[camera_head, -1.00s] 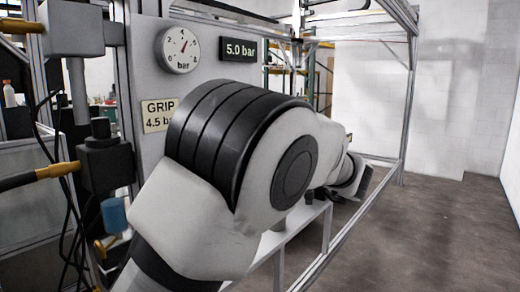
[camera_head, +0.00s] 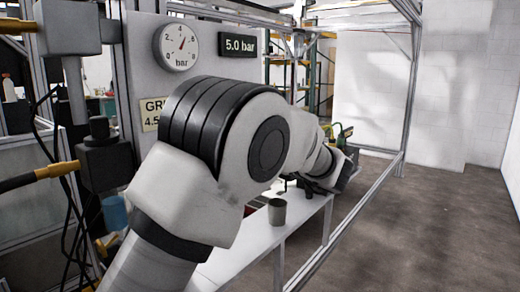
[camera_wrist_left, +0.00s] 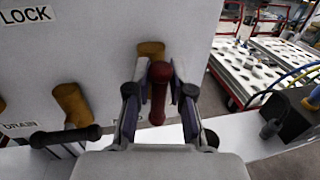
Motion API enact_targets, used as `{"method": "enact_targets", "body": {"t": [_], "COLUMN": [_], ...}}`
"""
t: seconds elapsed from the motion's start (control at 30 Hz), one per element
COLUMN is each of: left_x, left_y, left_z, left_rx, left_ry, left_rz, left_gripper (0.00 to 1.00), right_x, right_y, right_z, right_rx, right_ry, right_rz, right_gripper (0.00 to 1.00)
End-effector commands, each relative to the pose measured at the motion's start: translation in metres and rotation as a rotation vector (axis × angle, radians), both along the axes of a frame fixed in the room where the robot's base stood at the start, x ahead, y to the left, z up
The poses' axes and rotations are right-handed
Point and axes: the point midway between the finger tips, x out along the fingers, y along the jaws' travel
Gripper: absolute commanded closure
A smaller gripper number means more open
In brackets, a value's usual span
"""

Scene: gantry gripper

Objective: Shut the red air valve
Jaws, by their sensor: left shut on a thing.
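The red air valve's handle (camera_wrist_left: 158,105) hangs roughly upright in the left wrist view, in front of its brass body (camera_wrist_left: 151,50) on the grey panel. My left gripper (camera_wrist_left: 160,92) has one finger on each side of the red handle and is shut on it. The label below it is mostly hidden. In the head view my left arm crosses the middle and hides the red valve. My right gripper is in neither view.
A brass valve (camera_wrist_left: 72,100) with a black handle (camera_wrist_left: 65,137) sits left of the red one, near a DRAIN label. A gauge (camera_head: 180,47) and a 5.0 bar display (camera_head: 237,45) are on the panel. A grey cup (camera_head: 277,212) stands on the white table (camera_head: 262,243).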

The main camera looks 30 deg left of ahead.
Motion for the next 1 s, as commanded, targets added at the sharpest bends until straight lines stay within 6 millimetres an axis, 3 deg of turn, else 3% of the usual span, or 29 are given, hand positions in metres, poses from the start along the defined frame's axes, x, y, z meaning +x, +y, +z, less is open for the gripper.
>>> {"method": "enact_targets", "body": {"t": [0.47,1.0], "left_x": [0.006,0.015], "left_y": [0.000,-0.001], "left_z": [0.000,-0.002], "left_rx": [0.019,0.061], "left_ry": [0.272,0.784], "left_rz": [0.000,0.001], "left_gripper": [1.00,1.00], "right_x": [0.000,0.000], "right_y": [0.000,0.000], "right_z": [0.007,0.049], "right_rx": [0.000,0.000], "right_ry": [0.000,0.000], "right_rz": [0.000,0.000], "right_gripper": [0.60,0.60]}}
